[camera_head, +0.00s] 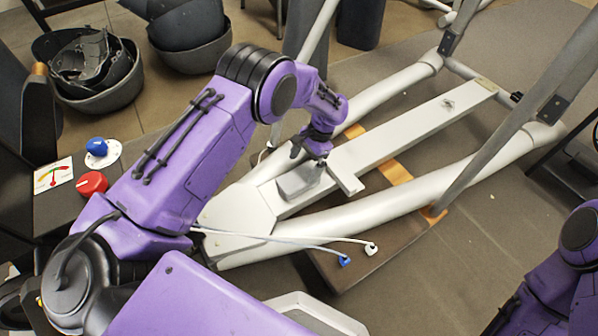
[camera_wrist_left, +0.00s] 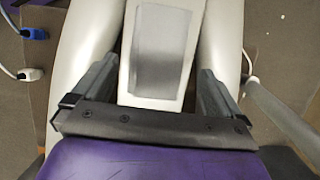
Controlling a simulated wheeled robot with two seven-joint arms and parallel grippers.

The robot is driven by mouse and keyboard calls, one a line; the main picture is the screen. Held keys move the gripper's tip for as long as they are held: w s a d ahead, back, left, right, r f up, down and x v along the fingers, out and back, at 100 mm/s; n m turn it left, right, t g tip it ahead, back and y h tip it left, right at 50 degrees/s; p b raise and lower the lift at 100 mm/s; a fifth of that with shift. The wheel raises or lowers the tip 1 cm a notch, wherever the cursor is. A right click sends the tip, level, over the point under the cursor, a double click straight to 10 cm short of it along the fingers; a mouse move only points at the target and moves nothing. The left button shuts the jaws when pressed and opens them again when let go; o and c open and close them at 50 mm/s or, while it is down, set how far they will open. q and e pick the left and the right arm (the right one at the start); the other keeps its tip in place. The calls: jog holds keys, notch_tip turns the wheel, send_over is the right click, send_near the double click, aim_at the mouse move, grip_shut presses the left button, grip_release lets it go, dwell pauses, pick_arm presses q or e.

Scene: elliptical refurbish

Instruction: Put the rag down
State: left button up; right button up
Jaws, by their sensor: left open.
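The rag (camera_head: 298,184) is a flat grey rectangle lying on the white central beam (camera_head: 405,130) of the elliptical's frame. In the left wrist view the rag (camera_wrist_left: 160,62) lies along the beam, ahead of the gripper. My left gripper (camera_head: 314,155) is just above the rag's far end in the head view. In the left wrist view its two fingers (camera_wrist_left: 157,75) are spread wide, one on each side of the beam, with nothing held between them. Whether a finger touches the rag cannot be told.
Pale frame tubes (camera_head: 385,92) flank the beam, and grey uprights (camera_head: 500,125) rise at the right. Cables with a blue plug (camera_head: 344,261) and a white plug (camera_head: 371,248) lie in front. A red knob (camera_head: 92,183) and dark bins (camera_head: 190,50) are at the left.

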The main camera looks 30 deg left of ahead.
pick_arm(q)
jog(key=p+v, duration=0.1)
jog(key=v, duration=0.5)
